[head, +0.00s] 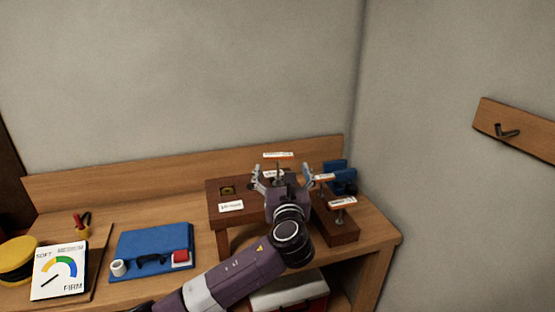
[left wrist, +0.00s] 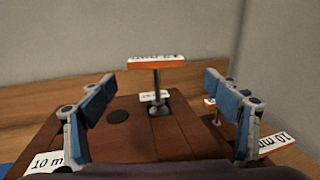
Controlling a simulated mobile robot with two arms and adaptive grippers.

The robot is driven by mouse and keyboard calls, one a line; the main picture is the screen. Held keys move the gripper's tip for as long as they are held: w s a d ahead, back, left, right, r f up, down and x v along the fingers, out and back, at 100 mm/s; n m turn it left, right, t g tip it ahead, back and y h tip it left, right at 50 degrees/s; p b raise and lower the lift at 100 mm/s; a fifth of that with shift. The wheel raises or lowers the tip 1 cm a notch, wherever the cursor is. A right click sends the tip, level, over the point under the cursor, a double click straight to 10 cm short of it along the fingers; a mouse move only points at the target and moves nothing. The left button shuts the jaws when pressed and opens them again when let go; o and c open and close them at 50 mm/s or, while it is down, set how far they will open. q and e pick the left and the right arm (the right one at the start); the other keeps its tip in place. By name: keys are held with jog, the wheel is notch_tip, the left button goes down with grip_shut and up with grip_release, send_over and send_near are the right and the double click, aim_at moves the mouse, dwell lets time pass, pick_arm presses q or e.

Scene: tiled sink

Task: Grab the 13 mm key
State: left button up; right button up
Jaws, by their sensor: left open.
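My left gripper (head: 282,171) is open over the dark wooden block on the bench. In the left wrist view its two blue-padded fingers (left wrist: 158,86) stand wide apart, with nothing held. That label's text is cut by the view angle, so I cannot surely read 13 mm. In the head view my gripper partly hides the key.
The block (head: 216,189) sits at the bench's right end, near the wall corner. Further labelled keys (head: 342,203) stand right of my gripper, with a blue item (head: 336,166) behind. A blue case (head: 150,245) and a firmness gauge card (head: 60,270) lie to the left.

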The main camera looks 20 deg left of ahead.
aim_at(278, 161)
pick_arm(q)
jog(key=shift+w+a+r+p, duration=0.35)
jog(key=shift+w+a+r, duration=0.1)
jog(key=shift+w, duration=0.3)
jog(key=x, duration=0.3)
jog(key=shift+w+a+f+p, duration=0.25)
jog(key=shift+a+p, duration=0.05)
jog(key=shift+p, duration=0.05)
jog(key=shift+w, duration=0.3)
jog(key=shift+c, duration=0.7)
jog(key=shift+a, duration=0.1)
jog(key=c, duration=1.2)
jog(key=shift+c, duration=0.3)
pick_arm(e)
jog(key=shift+s+d+r, duration=0.2)
jog(key=shift+s+r, duration=0.15)
jog(key=shift+s, duration=0.15)
jog(key=shift+s+d+r, duration=0.15)
jog(key=shift+s+r, duration=0.2)
jog(key=shift+s, duration=0.1)
pick_arm(q)
jog(key=shift+r, duration=0.15)
pick_arm(e)
jog(key=shift+d, duration=0.1)
